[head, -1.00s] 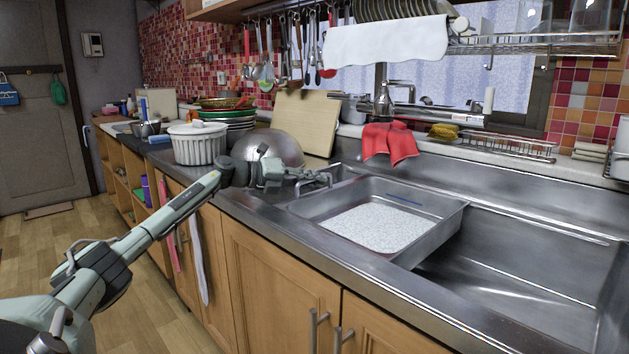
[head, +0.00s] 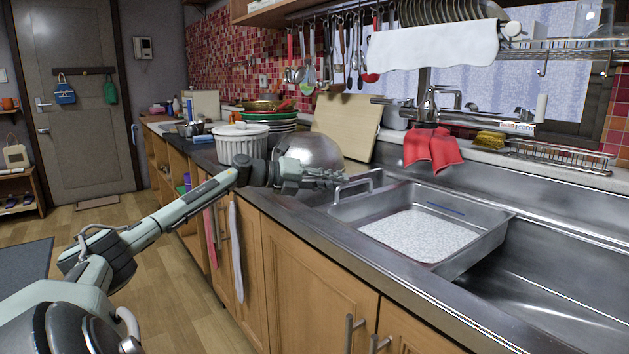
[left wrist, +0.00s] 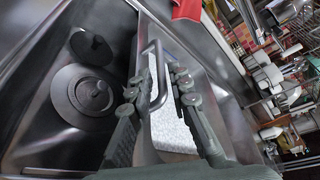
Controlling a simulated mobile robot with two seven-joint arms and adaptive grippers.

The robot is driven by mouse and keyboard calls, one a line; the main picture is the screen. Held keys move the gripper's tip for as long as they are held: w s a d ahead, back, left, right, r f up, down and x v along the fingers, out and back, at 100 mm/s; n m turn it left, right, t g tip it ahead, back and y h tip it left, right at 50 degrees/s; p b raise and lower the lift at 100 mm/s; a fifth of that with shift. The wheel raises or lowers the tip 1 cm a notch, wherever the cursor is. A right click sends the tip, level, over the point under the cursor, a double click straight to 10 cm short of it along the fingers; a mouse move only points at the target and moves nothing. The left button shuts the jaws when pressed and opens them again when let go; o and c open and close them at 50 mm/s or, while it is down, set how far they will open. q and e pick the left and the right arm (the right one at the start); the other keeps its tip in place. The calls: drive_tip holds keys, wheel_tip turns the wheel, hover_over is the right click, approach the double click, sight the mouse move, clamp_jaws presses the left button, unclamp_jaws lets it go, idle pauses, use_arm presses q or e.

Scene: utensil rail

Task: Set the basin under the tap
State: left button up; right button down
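The basin (head: 486,238) is a rectangular metal tub with a pale speckled bottom and a raised bar handle at its left end. It sits at the left part of the sink (head: 550,290); I cannot tell what bears it. The tap (head: 428,102) stands behind the sink, its spout reaching right, behind the basin. My left gripper (head: 340,179) is at the handle end. In the left wrist view my left gripper's fingers (left wrist: 164,82) stand apart on either side of the handle (left wrist: 157,48), with gaps showing. My right gripper is out of view.
A metal dome (head: 312,150) and a white ribbed pot (head: 240,146) stand left of the basin, close to my left arm. A red cloth (head: 432,149) hangs below the tap.

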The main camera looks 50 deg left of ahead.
use_arm(q)
drive_tip(key=v, duration=0.6)
drive_tip(key=shift+s, duration=0.25)
idle(0.6)
